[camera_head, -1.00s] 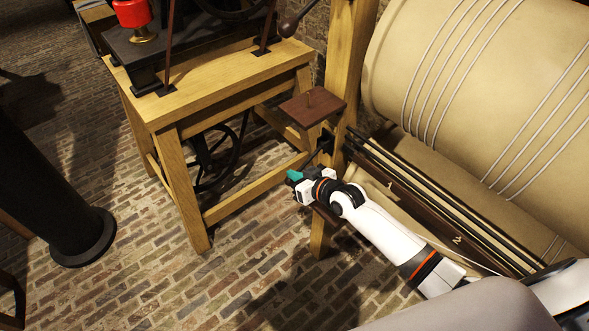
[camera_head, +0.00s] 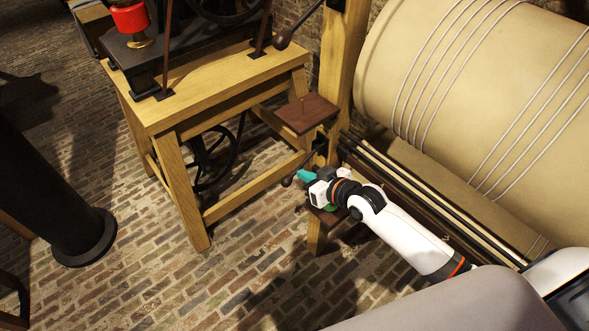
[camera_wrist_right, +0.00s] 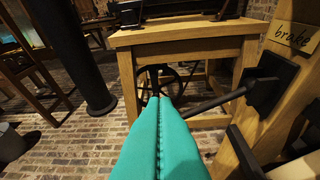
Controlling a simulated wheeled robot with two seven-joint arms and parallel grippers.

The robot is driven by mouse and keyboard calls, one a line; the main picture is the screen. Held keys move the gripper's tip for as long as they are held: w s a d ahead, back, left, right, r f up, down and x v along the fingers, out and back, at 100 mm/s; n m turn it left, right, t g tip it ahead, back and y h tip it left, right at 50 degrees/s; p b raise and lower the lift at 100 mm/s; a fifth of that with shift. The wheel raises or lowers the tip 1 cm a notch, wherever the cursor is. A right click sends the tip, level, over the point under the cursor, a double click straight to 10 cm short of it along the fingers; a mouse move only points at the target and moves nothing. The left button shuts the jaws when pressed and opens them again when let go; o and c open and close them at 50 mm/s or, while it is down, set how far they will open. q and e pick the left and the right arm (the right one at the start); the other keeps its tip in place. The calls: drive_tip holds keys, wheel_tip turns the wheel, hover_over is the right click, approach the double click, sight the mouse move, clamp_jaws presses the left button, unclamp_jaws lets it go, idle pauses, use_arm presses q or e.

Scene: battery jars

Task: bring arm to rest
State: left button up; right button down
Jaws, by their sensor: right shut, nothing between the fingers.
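My right gripper (camera_head: 305,176) has teal fingers and a white and black wrist. It is in front of the wooden post beside the large drum, below a small brown wooden plate (camera_head: 306,113). In the right wrist view its teal fingers (camera_wrist_right: 160,108) are pressed together with nothing between them. A dark lever (camera_wrist_right: 225,98) comes from a black bracket on the wooden post and passes to the right of the fingers; I cannot tell whether they touch. My left gripper is not in view.
A wooden table (camera_head: 230,85) with black machinery stands to the left of the gripper. A large beige drum (camera_head: 470,80) wound with cord fills the right. A black column (camera_head: 60,200) stands at far left. A "brake" sign (camera_wrist_right: 291,36) is on the post. Brick floor between is clear.

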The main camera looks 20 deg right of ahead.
drive_tip(key=shift+v, duration=1.45)
drive_tip(key=s+a+f+m+g+h, duration=0.2)
drive_tip(key=s+g+h, duration=0.5)
drive_tip(key=s, duration=1.7)
wheel_tip(320, 180, down, 27)
drive_tip(key=s+n+g+y, duration=0.1)
drive_tip(key=g+y, duration=0.1)
drive_tip(key=g, duration=0.1)
drive_tip(key=s+d+f+g, duration=0.1)
drive_tip(key=s+d+f, duration=0.2)
drive_tip(key=s+f, duration=1.3)
drive_tip(key=shift+s, duration=0.35)
drive_tip(key=shift+d, duration=0.1)
